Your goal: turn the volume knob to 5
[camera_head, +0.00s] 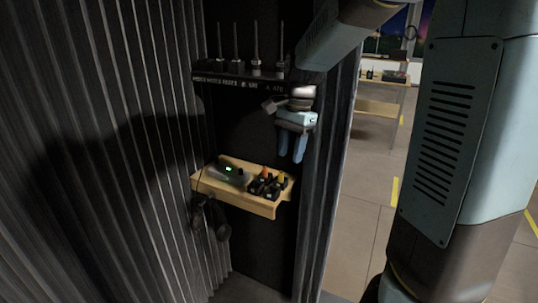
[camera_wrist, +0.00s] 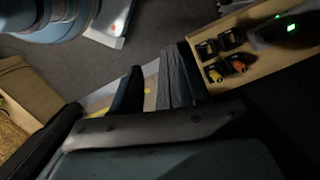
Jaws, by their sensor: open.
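No volume knob or scale can be made out for certain. A small dark device with a lit green display (camera_head: 229,169) sits on the wooden shelf (camera_head: 262,208) in the head view; its display (camera_wrist: 291,28) also shows at the top right of the wrist view. My gripper (camera_head: 293,148) is open and empty, fingers pointing down, above the right part of the shelf and apart from it. In the wrist view, its fingers (camera_wrist: 158,85) are spread, with nothing between them but background.
Black blocks with orange and yellow tops (camera_head: 267,184) stand on the shelf's right side, below my gripper. A black rack (camera_head: 235,82) with several upright rods is above. Dark headphones (camera_head: 210,218) hang below the shelf. Corrugated walls (camera_head: 110,130) close in the left; open floor lies right.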

